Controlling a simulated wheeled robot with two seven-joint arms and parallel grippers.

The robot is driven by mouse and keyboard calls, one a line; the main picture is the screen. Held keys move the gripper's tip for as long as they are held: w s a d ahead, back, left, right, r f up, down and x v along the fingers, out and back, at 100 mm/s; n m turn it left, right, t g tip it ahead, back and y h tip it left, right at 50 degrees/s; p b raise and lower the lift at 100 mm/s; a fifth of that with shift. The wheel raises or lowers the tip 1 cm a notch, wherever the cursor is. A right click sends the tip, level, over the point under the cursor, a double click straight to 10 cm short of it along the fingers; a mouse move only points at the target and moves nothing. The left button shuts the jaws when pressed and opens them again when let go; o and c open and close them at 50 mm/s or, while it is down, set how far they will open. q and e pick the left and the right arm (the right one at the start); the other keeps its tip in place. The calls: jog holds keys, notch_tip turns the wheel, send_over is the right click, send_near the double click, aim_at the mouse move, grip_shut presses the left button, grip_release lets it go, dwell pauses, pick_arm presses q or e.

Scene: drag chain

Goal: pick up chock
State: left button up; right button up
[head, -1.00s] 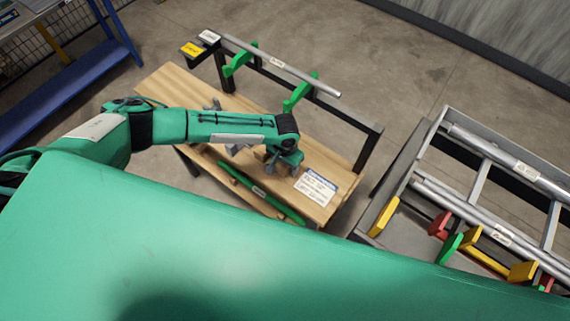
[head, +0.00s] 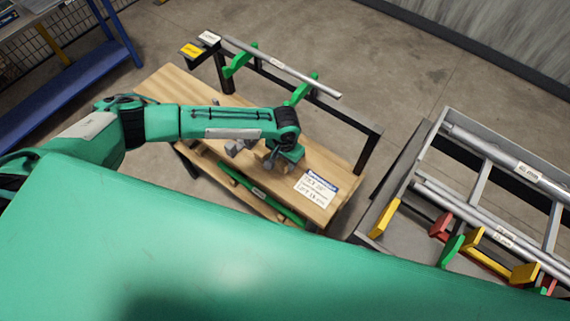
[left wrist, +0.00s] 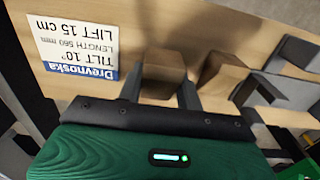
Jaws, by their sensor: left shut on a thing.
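The chock (left wrist: 162,75) is a brown wooden block between the two grey fingers of my left gripper (left wrist: 160,90) in the left wrist view. The left gripper is shut on it. In the head view my left gripper (head: 270,166) is over the right part of the wooden bench top, and the held block is mostly hidden by it. A second wooden chock (left wrist: 222,72) lies just to the right of the held one in the left wrist view, apart from the gripper. My right gripper does not show.
The wooden bench (head: 325,160) carries a white label card (head: 315,188) and grey metal brackets (left wrist: 262,88). A black rack with green hooks (head: 302,90) holds a grey tube (head: 285,70) behind. A green bar (head: 262,193) lies along the near side. A metal frame with tubes stands right.

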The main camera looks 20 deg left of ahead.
pick_arm(q)
notch_tip(320, 180, up, 17)
jog(key=b, duration=0.3)
dwell(0.6)
